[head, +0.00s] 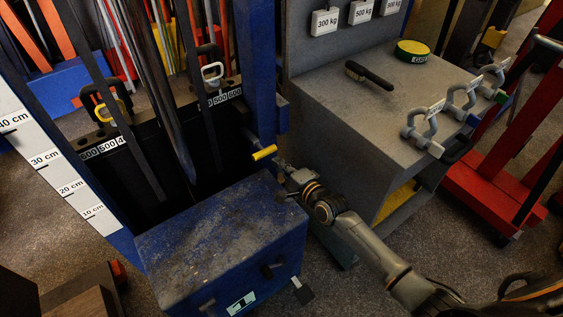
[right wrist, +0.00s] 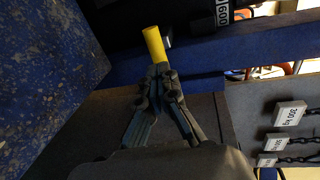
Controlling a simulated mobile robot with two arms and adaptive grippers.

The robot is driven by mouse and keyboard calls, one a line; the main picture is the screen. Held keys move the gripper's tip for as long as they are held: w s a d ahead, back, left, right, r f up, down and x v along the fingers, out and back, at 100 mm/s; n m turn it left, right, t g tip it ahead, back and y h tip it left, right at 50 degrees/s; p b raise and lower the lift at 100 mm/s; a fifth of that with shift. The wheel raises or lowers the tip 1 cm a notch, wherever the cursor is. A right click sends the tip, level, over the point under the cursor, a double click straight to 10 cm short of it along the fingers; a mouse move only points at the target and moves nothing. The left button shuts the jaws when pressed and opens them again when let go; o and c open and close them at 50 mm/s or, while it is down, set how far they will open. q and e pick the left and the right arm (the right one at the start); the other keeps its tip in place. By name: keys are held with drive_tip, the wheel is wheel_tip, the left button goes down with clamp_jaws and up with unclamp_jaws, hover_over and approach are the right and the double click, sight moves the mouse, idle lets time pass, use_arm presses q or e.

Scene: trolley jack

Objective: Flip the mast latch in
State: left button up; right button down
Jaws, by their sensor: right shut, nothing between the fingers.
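The mast latch shows as a short yellow handle (head: 264,152) sticking out from the blue mast post, just above the blue box-shaped body. It also shows as a yellow cylinder in the right wrist view (right wrist: 154,44). My right gripper (head: 282,167) is shut and empty. Its fingertips (right wrist: 160,69) are right at the near end of the yellow handle; I cannot tell whether they touch it. My left gripper is not in view.
The blue body (head: 220,225) stands left of my right arm. A grey bench (head: 350,105) with several shackles, a brush (head: 369,75) and a green-yellow tin (head: 412,51) stands to the right. A red frame (head: 495,175) is farther right. Dark floor lies open in front.

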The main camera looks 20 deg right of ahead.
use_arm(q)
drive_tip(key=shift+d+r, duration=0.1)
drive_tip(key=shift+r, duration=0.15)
use_arm(e)
drive_tip(key=v, duration=0.9)
drive_tip(key=shift+s, duration=0.3)
drive_tip(key=shift+d+f, duration=0.1)
